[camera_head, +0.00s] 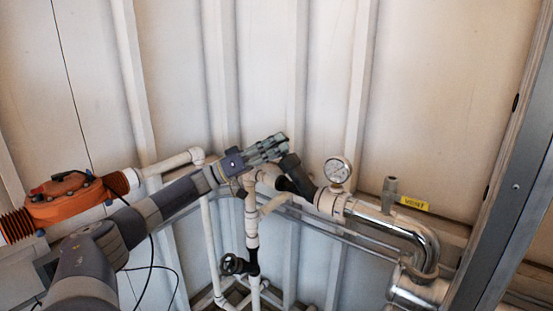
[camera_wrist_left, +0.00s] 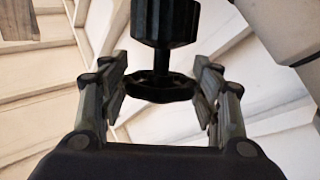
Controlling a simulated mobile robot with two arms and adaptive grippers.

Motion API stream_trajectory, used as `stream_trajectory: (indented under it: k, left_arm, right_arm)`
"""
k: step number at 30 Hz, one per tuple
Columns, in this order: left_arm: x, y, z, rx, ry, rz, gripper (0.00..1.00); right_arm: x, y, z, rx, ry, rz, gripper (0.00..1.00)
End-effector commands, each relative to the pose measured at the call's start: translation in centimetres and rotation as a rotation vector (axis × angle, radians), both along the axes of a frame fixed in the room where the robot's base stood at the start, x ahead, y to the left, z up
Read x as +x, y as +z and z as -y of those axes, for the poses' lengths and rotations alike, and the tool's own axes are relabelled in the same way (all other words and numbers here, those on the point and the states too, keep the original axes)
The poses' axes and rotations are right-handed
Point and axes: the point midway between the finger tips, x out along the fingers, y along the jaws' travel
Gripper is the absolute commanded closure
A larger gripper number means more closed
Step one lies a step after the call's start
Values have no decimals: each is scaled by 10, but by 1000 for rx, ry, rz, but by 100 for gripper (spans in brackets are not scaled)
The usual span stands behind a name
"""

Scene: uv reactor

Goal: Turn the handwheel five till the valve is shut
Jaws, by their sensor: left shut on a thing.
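My left gripper (camera_head: 281,146) reaches in from the left in the head view, its fingers over the pipe run near the middle. In the left wrist view the same gripper (camera_wrist_left: 160,78) has one finger on each side of a black handwheel (camera_wrist_left: 158,90) and is shut on it. The handwheel sits at the end of a dark stem below a ribbed black valve body (camera_wrist_left: 165,22). In the head view the fingers mostly hide this wheel; a black valve part (camera_head: 291,162) shows just beyond them. I see no number on the wheel. My right gripper is not in view.
A second black handwheel (camera_head: 233,264) is lower on a vertical white pipe. A pressure gauge (camera_head: 338,171), a chrome pipe (camera_head: 400,232) and a yellow VENT label (camera_head: 415,203) are to the right. An orange unit (camera_head: 68,198) is at left. A metal beam (camera_head: 505,175) borders the right.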

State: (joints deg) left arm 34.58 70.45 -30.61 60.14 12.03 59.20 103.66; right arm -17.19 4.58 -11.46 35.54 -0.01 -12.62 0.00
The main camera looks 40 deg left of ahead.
Motion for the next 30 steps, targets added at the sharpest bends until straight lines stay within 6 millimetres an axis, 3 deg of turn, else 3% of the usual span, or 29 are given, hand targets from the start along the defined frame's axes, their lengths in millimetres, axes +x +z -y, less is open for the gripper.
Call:
stream_trajectory:
  k: [1, 12, 30]
  left_arm:
    - [2, -9, 2, 5, -23, 17, 66]
    - [1, -8, 3, 18, -123, 109, 66]
    - [1, -8, 5, 25, -149, 127, 66]
  right_arm:
    - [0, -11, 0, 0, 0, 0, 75]
    - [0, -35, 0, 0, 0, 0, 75]
    - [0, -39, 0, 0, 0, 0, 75]
